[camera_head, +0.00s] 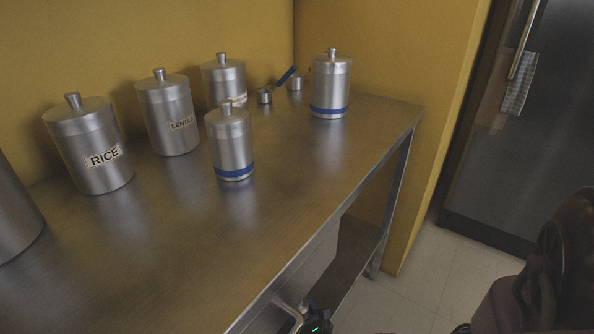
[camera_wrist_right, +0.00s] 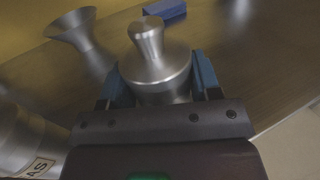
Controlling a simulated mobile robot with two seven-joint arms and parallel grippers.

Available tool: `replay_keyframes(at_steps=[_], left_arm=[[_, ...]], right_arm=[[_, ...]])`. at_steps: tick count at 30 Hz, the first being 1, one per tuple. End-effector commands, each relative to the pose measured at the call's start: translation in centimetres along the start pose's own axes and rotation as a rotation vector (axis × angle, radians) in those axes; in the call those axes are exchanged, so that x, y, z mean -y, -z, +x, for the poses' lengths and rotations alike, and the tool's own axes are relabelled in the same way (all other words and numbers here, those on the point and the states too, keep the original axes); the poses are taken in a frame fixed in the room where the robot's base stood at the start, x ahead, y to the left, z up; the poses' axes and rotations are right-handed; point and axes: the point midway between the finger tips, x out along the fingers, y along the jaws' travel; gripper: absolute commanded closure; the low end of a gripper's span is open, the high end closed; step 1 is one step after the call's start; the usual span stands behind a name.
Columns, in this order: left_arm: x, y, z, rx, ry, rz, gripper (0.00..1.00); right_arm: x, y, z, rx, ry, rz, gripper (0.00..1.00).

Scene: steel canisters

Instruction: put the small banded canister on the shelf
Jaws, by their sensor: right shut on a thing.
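My right gripper (camera_wrist_right: 163,82) is shut on a small steel canister (camera_wrist_right: 158,66) with a knobbed lid, its blue fingers on either side. The gripper hides the canister's lower part, so no band shows. In the head view my dark right wrist, with a green light, shows at the bottom edge, beside the table front and below the top. The lower shelf (camera_head: 352,252) shows partly under the table. Two blue-banded canisters stand on the tabletop: one near the middle (camera_head: 232,150), one at the back right (camera_head: 330,88). My left gripper is not in view.
Canisters labelled RICE (camera_head: 92,140) and LENTILS (camera_head: 168,110) stand on the tabletop (camera_head: 150,270). In the right wrist view, a labelled canister (camera_wrist_right: 25,145) is close at left, with a flared steel piece (camera_wrist_right: 80,35) and blue block (camera_wrist_right: 165,9) beyond. Brown surface at right is clear.

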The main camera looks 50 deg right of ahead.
Motion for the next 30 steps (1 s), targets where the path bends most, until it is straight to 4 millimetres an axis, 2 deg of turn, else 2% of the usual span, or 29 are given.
replay_keyframes(at_steps=[11,12,16,28,30], left_arm=[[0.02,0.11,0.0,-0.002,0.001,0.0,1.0],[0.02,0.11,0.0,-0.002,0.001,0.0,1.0],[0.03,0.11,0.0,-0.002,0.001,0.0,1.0],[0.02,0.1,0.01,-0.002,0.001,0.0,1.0],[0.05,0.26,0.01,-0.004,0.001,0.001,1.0]], right_arm=[[0.01,0.2,0.11,0.002,0.0,0.0,0.67],[0.01,0.19,0.09,0.003,0.0,0.0,0.38],[0.01,0.19,0.08,0.002,0.0,0.0,0.18],[0.03,-0.14,0.06,0.002,0.0,0.001,0.17],[-0.01,-0.16,-0.72,0.001,0.0,0.001,0.17]])
